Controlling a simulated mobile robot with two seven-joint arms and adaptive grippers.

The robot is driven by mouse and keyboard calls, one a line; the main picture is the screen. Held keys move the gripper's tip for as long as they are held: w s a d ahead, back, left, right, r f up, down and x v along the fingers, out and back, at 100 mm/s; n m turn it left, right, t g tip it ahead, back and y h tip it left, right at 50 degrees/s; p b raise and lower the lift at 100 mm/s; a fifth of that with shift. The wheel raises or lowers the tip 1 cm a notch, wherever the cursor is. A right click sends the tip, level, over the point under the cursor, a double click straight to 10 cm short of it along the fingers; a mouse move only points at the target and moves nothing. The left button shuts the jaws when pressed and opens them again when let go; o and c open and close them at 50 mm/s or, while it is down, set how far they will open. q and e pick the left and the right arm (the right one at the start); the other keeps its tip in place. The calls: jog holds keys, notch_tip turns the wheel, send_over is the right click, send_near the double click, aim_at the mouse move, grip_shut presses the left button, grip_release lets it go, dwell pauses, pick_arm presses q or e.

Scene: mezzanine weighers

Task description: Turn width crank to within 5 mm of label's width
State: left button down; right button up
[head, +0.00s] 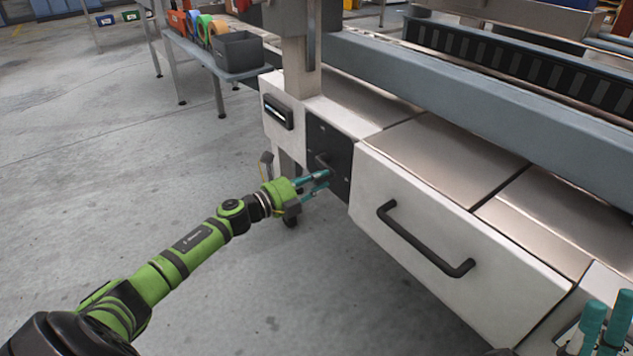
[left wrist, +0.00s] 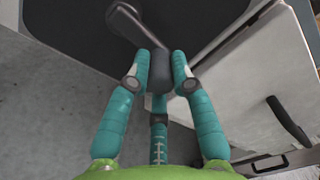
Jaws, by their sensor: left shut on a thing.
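The width crank (head: 321,160) is a dark crank on a black panel (head: 342,152) in the machine's front. In the left wrist view its arm (left wrist: 128,22) slants from a rounded hub to a dark grip (left wrist: 161,72). My left gripper (head: 322,180) has its teal fingers closed around that grip; it also shows in the left wrist view (left wrist: 160,75). Teal fingers of my right gripper (head: 603,322) show at the bottom right of the head view, cut off by the frame. No label's width can be read here.
A small dark display (head: 277,112) sits left of the panel, unreadable. A white drawer front (head: 450,250) with a black bar handle (head: 425,240) is just right of the crank. A side table (head: 200,52) with a grey bin (head: 238,52) stands behind. The floor at left is clear.

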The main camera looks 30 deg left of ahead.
pick_arm(q)
jog(key=shift+a+f+m+b, duration=0.1)
jog(key=shift+f+m+b, duration=0.15)
jog(key=shift+m, duration=0.25)
jog(key=shift+r, duration=0.1)
jog(key=c, duration=1.1)
grip_release()
jog(key=shift+w, duration=0.1)
jog(key=v, duration=1.2)
